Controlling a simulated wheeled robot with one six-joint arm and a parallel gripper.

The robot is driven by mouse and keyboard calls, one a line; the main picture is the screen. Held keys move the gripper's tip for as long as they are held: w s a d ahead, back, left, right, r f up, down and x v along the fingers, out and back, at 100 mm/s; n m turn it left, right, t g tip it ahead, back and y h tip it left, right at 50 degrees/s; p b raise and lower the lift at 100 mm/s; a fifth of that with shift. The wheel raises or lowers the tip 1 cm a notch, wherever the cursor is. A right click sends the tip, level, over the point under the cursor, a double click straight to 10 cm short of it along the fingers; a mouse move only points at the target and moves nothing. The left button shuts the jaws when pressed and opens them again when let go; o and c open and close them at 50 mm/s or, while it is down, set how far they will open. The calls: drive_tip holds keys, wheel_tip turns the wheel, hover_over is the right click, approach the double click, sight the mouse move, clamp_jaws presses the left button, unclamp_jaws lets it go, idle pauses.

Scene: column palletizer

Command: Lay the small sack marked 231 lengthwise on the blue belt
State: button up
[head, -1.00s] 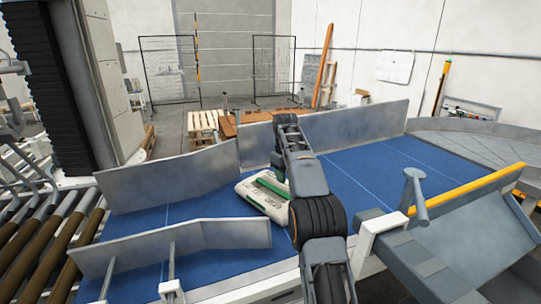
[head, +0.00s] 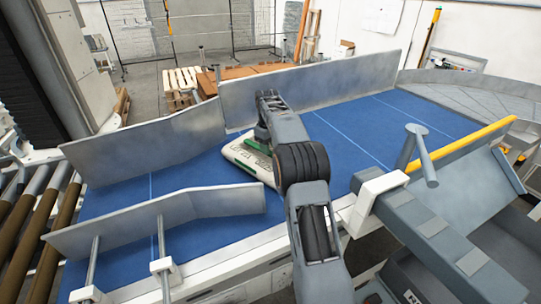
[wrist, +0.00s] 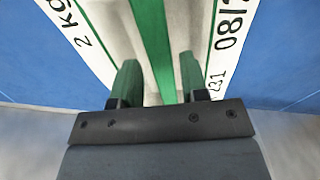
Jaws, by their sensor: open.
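The small white sack (head: 250,162) with a green stripe lies flat on the blue belt (head: 405,125), turned at an angle to the belt's edges. In the wrist view, the sack (wrist: 113,30) shows a broad green band, "2 kg", "08/2" and a small "231". My gripper (wrist: 158,75) is open, its two green fingers apart over the sack, one on each side of the green band. Whether the fingers touch the sack I cannot tell. In the head view my arm hides the sack's right part and most of the gripper.
A long grey guide plate (head: 310,88) and an angled one (head: 145,145) line the far side. A near guide plate (head: 160,222) stands at the front left. Brown rollers (head: 30,235) lie at left. A yellow-edged grey chute (head: 455,200) is at right.

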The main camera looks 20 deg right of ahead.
drive_tip(key=shift+d+f, duration=0.15)
drive_tip(key=shift+f, duration=1.95)
clamp_jaws()
drive_tip(key=shift+c, duration=1.6)
unclamp_jaws()
clamp_jaws()
drive_tip(key=shift+d+r, duration=0.1)
